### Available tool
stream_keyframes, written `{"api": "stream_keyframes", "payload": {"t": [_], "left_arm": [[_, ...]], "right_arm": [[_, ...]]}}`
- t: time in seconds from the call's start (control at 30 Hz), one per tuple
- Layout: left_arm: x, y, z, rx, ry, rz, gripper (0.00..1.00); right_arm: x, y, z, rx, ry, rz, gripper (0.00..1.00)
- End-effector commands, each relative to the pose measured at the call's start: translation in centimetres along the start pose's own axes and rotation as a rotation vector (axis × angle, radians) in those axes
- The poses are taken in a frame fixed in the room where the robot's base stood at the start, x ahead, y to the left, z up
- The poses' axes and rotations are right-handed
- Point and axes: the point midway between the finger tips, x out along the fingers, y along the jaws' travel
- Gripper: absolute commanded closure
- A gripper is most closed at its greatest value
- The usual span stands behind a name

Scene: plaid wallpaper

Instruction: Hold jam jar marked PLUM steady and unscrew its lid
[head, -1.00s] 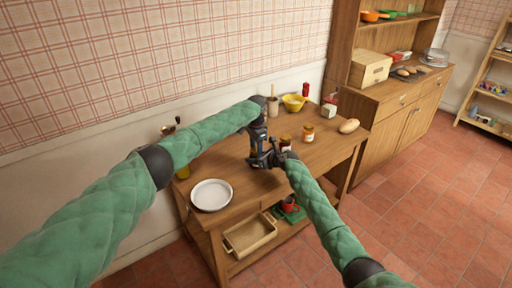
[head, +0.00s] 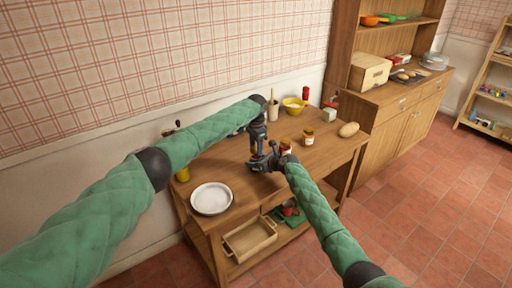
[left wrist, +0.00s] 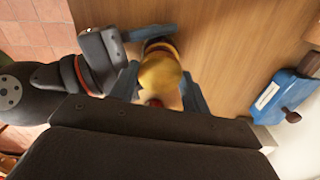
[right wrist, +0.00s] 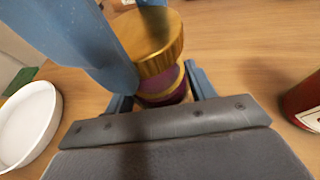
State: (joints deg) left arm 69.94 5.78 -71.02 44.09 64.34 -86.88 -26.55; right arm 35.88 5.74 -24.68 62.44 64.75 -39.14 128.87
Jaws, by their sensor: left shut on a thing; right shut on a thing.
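The jam jar stands between my two grippers above the wooden table (head: 240,172). In the right wrist view it shows dark purple glass (right wrist: 163,90) and a gold lid (right wrist: 152,45). My right gripper (right wrist: 160,95) is shut on the jar body below the lid. My left gripper (left wrist: 160,92) is shut on the gold lid (left wrist: 160,72) from above; its blue fingers also flank the lid in the right wrist view. In the head view, my left gripper (head: 257,150) and right gripper (head: 263,163) largely hide the jar. The PLUM marking cannot be read.
Two other jars stand close by, one (head: 286,147) beside my right gripper and one (head: 308,137) further right. A white plate (head: 211,198) lies at the front left. A yellow bowl (head: 294,104) and a potato-like item (head: 348,129) are further back.

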Motion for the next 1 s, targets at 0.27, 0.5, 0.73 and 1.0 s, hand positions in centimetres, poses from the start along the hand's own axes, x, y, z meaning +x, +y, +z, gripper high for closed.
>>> {"api": "stream_keyframes", "payload": {"t": [0.27, 0.5, 0.73, 1.0], "left_arm": [[-1.0, 0.0, -0.1, 0.000, 0.002, 0.000, 0.81], [-3.6, 0.0, 0.0, 0.001, 0.001, 0.000, 0.81], [-4.0, 0.0, 0.0, 0.000, 0.000, 0.000, 0.81], [-4.0, 0.0, 0.0, 0.000, 0.000, 0.000, 0.81]], "right_arm": [[0.0, 0.0, 0.0, 0.000, 0.000, 0.000, 1.00], [0.0, 0.0, 0.0, 0.000, 0.000, 0.000, 1.00], [0.0, 0.0, 0.0, 0.000, 0.000, 0.000, 1.00], [0.0, 0.0, 0.0, 0.000, 0.000, 0.000, 0.19]]}}
